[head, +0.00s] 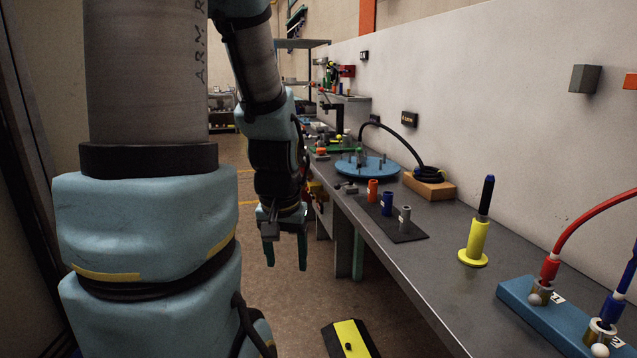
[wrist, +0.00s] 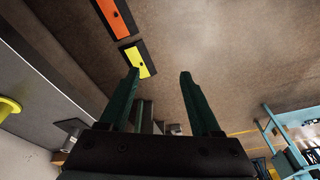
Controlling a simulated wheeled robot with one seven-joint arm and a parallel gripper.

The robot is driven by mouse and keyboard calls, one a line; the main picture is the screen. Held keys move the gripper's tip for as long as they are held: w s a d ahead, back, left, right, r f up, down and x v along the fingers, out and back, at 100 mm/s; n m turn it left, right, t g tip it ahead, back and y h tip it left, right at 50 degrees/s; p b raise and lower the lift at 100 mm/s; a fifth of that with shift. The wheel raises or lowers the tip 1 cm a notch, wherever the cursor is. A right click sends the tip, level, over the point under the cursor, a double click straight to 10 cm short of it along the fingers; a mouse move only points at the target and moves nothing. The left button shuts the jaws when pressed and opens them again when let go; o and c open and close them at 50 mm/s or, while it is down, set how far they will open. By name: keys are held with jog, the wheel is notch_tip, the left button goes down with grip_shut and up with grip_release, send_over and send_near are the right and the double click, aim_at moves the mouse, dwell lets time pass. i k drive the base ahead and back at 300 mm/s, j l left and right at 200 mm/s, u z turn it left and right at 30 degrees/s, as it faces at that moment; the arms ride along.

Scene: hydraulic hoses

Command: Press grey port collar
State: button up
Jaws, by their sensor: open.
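My gripper (head: 286,262) hangs open and empty beside the bench, left of its front edge and pointing down. In the wrist view its two green fingers (wrist: 160,74) are apart with only floor between them. A grey cylindrical fitting (head: 404,219) stands on a dark mat (head: 410,235), beside a blue one (head: 387,203) and an orange one (head: 372,190). At the near right, a blue block (head: 519,298) carries two metal port collars: one (head: 543,291) under a red hose (head: 574,232), the other (head: 601,334) under a blue hose (head: 616,302). I cannot tell which part is the grey port collar.
A yellow stand (head: 475,244) with a dark rod is on the bench. Farther back are a wooden block (head: 430,188) with a black hose and a round blue plate (head: 352,171). A yellow-and-black plate (head: 350,338) lies on the floor; an orange one (wrist: 117,18) shows too.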

aim_at(535, 300)
jog(key=i+j+z, duration=0.1)
jog(key=z, duration=0.25)
jog(key=i+j+z, duration=0.2)
jog(key=z, duration=0.15)
jog(key=i+j+z, duration=0.2)
jog(key=z, duration=0.2)
